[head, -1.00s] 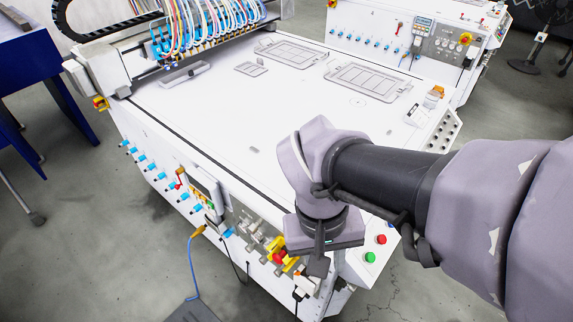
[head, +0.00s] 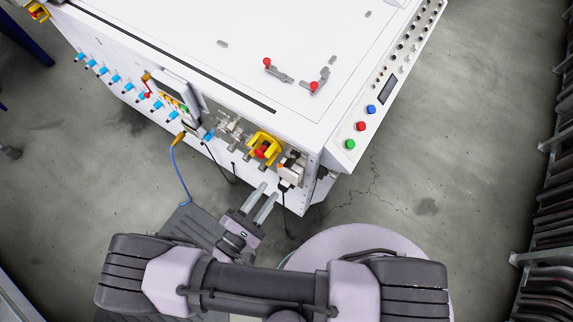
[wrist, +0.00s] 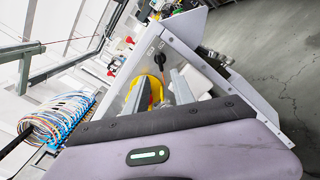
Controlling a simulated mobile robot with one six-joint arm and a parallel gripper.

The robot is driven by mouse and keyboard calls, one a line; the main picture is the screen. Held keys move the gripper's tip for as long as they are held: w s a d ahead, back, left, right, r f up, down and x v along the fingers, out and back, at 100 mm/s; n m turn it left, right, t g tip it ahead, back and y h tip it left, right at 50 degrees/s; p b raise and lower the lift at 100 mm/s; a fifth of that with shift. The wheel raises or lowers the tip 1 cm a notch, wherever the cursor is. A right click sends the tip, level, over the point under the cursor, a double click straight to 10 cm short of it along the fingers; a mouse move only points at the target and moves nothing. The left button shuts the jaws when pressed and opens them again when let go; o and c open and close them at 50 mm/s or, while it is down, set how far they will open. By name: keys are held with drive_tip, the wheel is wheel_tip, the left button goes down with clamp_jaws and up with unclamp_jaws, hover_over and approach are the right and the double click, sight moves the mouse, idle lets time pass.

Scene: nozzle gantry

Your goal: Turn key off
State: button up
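My gripper (head: 268,192) is open and empty, its two grey fingers parallel and pointing at the front side of the white machine (head: 190,60). It is short of the panel and clear of it. In the wrist view the fingers (wrist: 157,80) show spread apart, with a yellow-and-red emergency stop partly hidden behind them. In the head view the key cannot be made out clearly.
The yellow-framed red stop (head: 263,149) and a white box (head: 291,170) with a hanging black cable are close to my fingers. A blue cable (head: 180,178) hangs at left. Green, red and blue buttons (head: 360,126) are at the corner.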

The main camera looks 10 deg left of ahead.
sight(286, 167)
drive_tip(key=b+x, duration=0.1)
drive_tip(key=x, duration=0.9)
drive_tip(key=shift+s, duration=0.1)
clamp_jaws()
